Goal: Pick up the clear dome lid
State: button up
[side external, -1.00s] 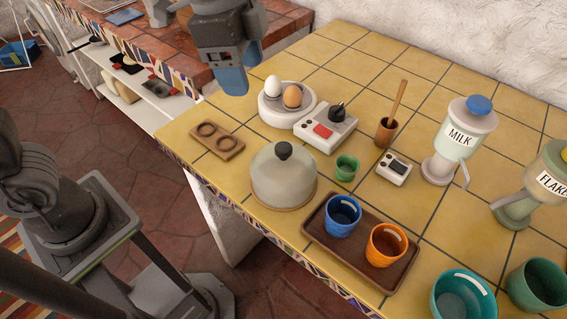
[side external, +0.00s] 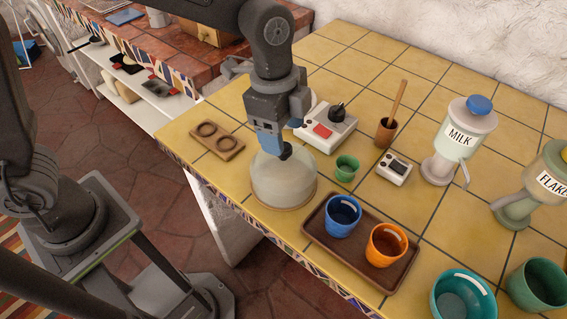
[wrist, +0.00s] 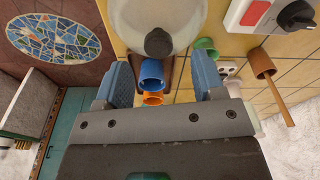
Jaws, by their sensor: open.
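The clear dome lid (side external: 284,184) stands on a round wooden base near the counter's front edge, in the middle of the side view. Its dark knob (side external: 285,151) shows beside my fingers. My gripper (side external: 270,148) is open and low over the dome's top, pointing down. In the wrist view the dome (wrist: 150,14) fills the top middle, and its knob (wrist: 159,43) lies just beyond the gap between my open blue fingers (wrist: 160,77). Nothing is held. I cannot tell whether a finger touches the knob.
A wooden tray (side external: 314,228) with a blue cup (side external: 342,217) and an orange cup (side external: 386,245) stands close right of the dome. A green cup (side external: 346,169), a switch box (side external: 326,128) and a wooden two-ring holder (side external: 217,141) are nearby. My arm hides the eggs.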

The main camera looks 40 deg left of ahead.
aim_at(284, 165)
notch_tip(284, 165, down, 4)
jog(key=shift+d+f, duration=0.15)
jog(key=shift+f, duration=0.1)
grip_shut()
dwell(0.6)
